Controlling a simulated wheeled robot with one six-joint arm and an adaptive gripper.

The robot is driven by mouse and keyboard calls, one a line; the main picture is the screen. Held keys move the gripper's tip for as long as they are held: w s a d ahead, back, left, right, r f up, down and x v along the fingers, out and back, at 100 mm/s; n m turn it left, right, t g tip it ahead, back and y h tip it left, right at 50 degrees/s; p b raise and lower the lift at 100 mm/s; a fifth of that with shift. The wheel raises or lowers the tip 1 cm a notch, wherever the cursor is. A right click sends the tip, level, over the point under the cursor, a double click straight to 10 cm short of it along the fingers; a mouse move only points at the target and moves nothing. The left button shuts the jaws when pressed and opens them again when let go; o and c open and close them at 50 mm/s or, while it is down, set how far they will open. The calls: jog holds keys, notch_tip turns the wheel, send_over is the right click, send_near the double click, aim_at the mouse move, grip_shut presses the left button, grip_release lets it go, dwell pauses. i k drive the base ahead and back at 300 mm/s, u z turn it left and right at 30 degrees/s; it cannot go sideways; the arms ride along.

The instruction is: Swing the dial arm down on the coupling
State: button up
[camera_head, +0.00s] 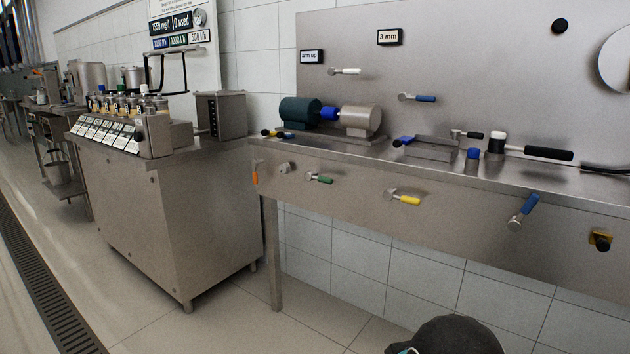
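The blue coupling (329,114) sits between a dark green motor (299,112) and a grey metal cylinder (362,119) on the steel bench. I cannot tell for sure which part is the dial arm. A white-gripped lever (345,71) sticks out from the back panel just above the coupling, roughly level and apart from it. A blue-gripped lever (417,98) is on the panel further right. A dark rounded part at the bottom edge seems to be mine; no gripper fingers show.
The steel bench (480,172) has a low metal block (432,146) and black-handled tools on it. Yellow (405,200), green (320,179) and blue (523,211) levers stick out from its front. A large steel cabinet (190,220) stands left. The tiled floor before the bench is clear.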

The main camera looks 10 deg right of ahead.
aim_at(332, 72)
jog(key=u, duration=0.9)
jog(key=i, duration=2.45)
jog(key=z, duration=1.45)
